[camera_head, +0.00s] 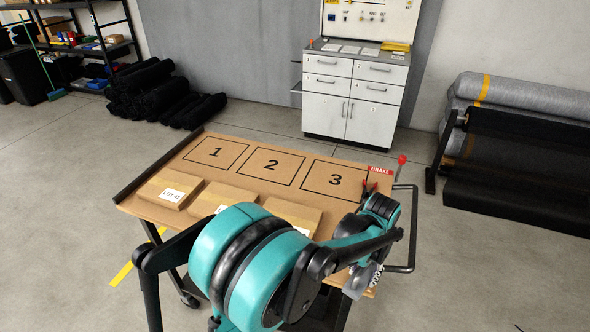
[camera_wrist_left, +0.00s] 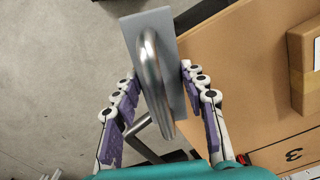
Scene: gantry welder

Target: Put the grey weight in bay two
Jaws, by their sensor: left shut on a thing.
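The grey weight (camera_wrist_left: 153,66), a flat grey block with a rounded metal handle, is between the fingers of my left gripper (camera_wrist_left: 158,76) in the left wrist view. The gripper is shut on it. In the head view the left gripper (camera_head: 369,277) is at the cart's near right corner, with a bit of the grey weight (camera_head: 354,288) showing below it. Bay two (camera_head: 271,165) is the middle outlined rectangle on the cart top, marked 2 and empty. My right gripper is not in view.
The brown cart top (camera_head: 232,180) also has empty bays 1 (camera_head: 215,154) and 3 (camera_head: 335,179). Several cardboard boxes (camera_head: 172,190) line its near side, partly behind my arm. A red BRAKE sign (camera_head: 380,171) and red-knobbed lever (camera_head: 402,160) stand at the right end.

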